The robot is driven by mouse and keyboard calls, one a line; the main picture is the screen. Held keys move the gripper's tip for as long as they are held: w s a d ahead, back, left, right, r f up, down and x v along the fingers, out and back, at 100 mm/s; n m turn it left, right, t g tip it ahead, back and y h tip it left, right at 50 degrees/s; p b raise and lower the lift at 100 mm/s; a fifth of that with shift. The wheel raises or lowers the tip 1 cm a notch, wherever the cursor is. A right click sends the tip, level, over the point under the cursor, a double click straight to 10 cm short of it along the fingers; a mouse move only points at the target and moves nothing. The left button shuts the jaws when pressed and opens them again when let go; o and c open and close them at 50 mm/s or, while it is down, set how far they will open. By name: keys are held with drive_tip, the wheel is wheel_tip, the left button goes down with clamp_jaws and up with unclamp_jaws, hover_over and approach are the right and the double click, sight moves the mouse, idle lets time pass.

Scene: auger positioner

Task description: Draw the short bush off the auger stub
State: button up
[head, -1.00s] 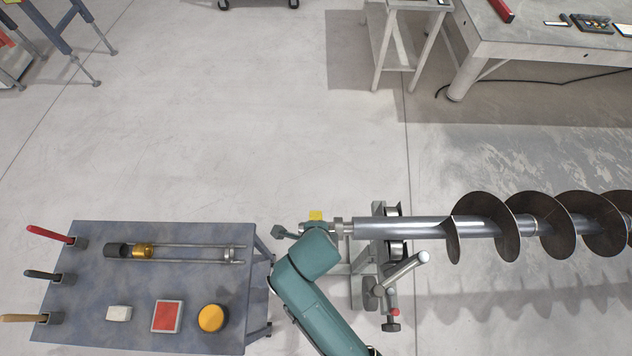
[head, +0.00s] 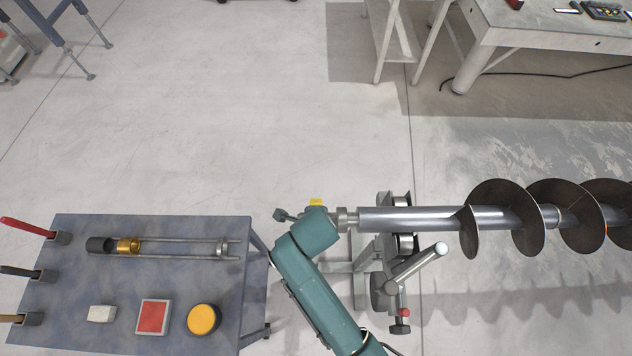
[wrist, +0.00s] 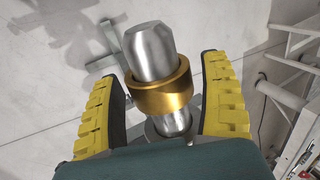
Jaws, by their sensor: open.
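The auger (head: 430,219) lies level at the right in the head view, its stub end pointing left beside my arm. My gripper (wrist: 162,62) is open, with one yellow-backed finger on each side of the bush. A gap shows between each finger and the bush. In the head view my arm hides the bush and most of the gripper; a yellow finger part (head: 316,201) shows.
A stand with a clamp handle (head: 418,262) supports the auger.

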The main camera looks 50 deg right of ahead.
drive_tip(key=c, duration=0.8)
drive_tip(key=shift+c, duration=0.7)
drive_tip(key=shift+r+p, duration=0.15)
drive_tip(key=shift+p, duration=0.15)
drive_tip(key=w+a+b, duration=0.1)
drive_tip(key=w+a, duration=0.4)
drive_tip(key=w, duration=0.1)
drive_tip(key=shift+w+b, duration=0.35)
drive_tip(key=shift+b, duration=0.05)
drive_tip(key=shift+a, duration=0.1)
